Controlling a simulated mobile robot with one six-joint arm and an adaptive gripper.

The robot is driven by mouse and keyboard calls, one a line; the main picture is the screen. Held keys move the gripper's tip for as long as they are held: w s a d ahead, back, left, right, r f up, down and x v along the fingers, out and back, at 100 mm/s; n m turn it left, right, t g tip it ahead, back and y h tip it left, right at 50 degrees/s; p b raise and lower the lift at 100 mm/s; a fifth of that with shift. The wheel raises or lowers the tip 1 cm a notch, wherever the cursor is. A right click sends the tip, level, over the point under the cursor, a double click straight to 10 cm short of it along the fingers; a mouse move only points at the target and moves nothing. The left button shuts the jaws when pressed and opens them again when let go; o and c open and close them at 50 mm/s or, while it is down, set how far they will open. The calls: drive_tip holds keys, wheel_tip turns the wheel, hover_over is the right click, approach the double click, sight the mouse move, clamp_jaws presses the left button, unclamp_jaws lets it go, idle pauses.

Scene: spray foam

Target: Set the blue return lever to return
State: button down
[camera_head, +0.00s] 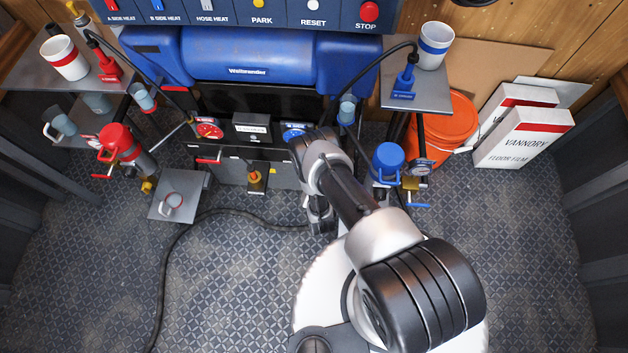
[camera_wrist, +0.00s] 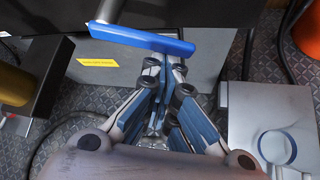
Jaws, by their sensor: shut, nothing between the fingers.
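The blue return lever (camera_wrist: 140,38) is a flat blue bar in the upper middle of the wrist view, slanting slightly down to the right. A pale stem rises behind its left part. My gripper (camera_wrist: 165,66) is shut and empty, with its fingertips just below the right half of the lever in the picture. I cannot tell whether they touch it. In the head view my arm hides the lever, and my gripper (camera_head: 320,220) shows only partly under the wrist.
A red lever (camera_head: 208,160) sits left on the black front panel. A blue-capped canister (camera_head: 388,160) and a valve with a blue handle (camera_head: 418,205) stand to the right. A grey box with a yellow label (camera_wrist: 102,62) lies behind the lever. A black hose (camera_head: 240,212) crosses the floor.

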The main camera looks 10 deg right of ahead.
drive_tip(key=shift+d+r+p, duration=0.2)
drive_tip(key=shift+r, duration=0.3)
drive_tip(key=shift+d+r+p, duration=0.2)
drive_tip(key=shift+r, duration=0.25)
drive_tip(key=shift+d+r, duration=0.1)
drive_tip(key=shift+r, duration=0.15)
wheel_tip(320, 180, down, 5)
drive_tip(key=b, duration=0.4)
drive_tip(key=a+p+v, duration=0.2)
drive_tip(key=p+v, duration=0.3)
drive_tip(key=v, duration=0.5)
drive_tip(key=shift+a+r, duration=0.15)
drive_tip(key=shift+r, duration=0.3)
drive_tip(key=shift+w, duration=0.1)
